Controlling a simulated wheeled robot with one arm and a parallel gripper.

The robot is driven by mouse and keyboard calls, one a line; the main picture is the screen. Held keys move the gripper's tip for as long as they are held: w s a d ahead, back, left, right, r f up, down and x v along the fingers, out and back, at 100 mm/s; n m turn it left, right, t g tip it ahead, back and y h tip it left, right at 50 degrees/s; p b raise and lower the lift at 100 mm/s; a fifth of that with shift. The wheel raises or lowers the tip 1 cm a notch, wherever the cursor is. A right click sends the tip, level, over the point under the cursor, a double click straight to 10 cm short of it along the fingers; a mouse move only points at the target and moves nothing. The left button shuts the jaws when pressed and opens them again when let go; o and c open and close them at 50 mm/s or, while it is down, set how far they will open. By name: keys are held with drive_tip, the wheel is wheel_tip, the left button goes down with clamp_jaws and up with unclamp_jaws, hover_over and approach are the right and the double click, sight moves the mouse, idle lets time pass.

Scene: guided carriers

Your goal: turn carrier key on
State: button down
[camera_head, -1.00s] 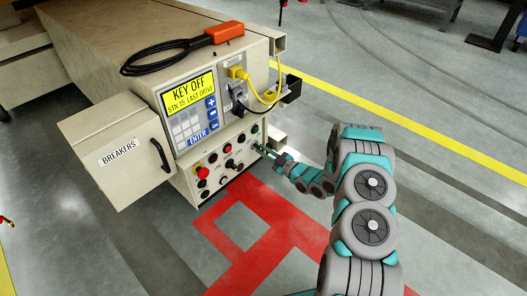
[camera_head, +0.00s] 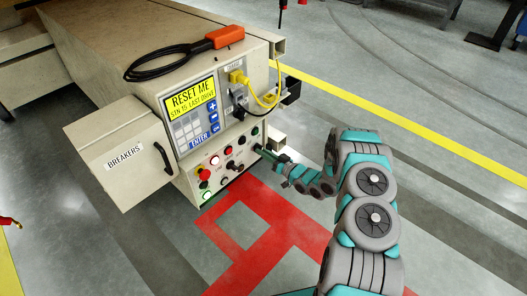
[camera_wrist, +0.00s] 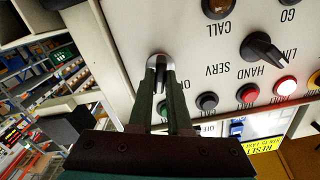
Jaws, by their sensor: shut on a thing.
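The carrier (camera_head: 150,60) is a beige cabinet with a control panel on its front. Its yellow screen (camera_head: 191,98) reads "RESET ME, STN 15: LAST DRIVE". In the wrist view the key switch (camera_wrist: 157,62) is a round metal piece on the cream panel, at the tips of my gripper (camera_wrist: 160,75). The gripper's two dark fingers are shut on the key, which they partly hide. In the head view my gripper (camera_head: 262,151) reaches the right side of the lower panel.
A black selector knob (camera_wrist: 262,50) and several push buttons, one a lit red button (camera_wrist: 285,86), sit near the key. A breakers box (camera_head: 122,152) juts out left. An orange pendant (camera_head: 224,38) with black cable lies on top.

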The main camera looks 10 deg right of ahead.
drive_tip(key=shift+m, duration=1)
drive_tip(key=c, duration=0.9)
unclamp_jaws()
drive_tip(key=shift+o, duration=0.2)
drive_tip(key=v, duration=0.7)
drive_tip(key=shift+s+d, duration=0.25)
drive_tip(key=shift+s, duration=0.05)
